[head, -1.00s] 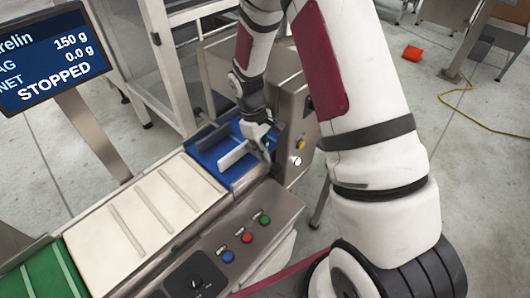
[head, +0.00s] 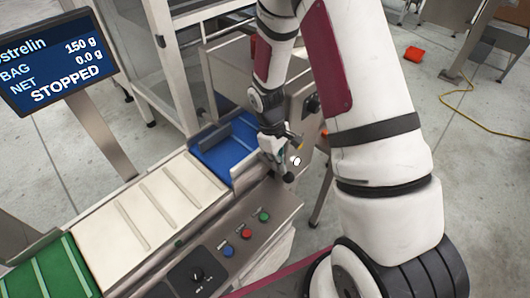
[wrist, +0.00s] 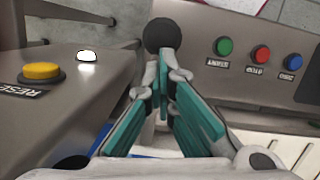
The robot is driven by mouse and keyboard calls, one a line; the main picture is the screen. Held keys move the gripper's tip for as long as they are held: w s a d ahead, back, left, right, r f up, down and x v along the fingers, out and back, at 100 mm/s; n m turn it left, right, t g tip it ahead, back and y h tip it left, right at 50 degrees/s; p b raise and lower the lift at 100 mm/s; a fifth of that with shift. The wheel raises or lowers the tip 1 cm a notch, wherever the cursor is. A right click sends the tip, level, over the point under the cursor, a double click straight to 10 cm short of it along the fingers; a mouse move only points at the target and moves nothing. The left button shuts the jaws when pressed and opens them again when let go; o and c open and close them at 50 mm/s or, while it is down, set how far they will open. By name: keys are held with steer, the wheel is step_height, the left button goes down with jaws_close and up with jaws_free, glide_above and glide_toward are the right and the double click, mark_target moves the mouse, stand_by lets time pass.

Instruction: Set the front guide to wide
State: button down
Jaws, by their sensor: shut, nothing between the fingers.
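The blue belt section (head: 222,150) lies at the far end of the weigher, with a grey guide rail along its back side. The front guide (head: 248,164) is a pale grey rail along the near edge of the blue belt. A black ball knob (head: 288,178) sits just below my gripper (head: 276,152), near the steel housing. In the wrist view the black knob (wrist: 162,36) stands just beyond the teal fingertips of my gripper (wrist: 163,75). The fingers are together with nothing between them. I cannot tell whether they touch the knob or its stem.
The control panel has green (wrist: 224,46), red (wrist: 261,54) and blue (wrist: 293,62) buttons. A yellow button (wrist: 42,72) and white lamp (wrist: 87,56) are on the housing beside my gripper. A screen (head: 55,60) reads STOPPED.

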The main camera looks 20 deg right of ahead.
steer(key=shift+w+a+r, duration=0.1)
steer(key=shift+w+r, duration=0.1)
steer(key=shift+r, duration=0.25)
steer(key=v, duration=1.1)
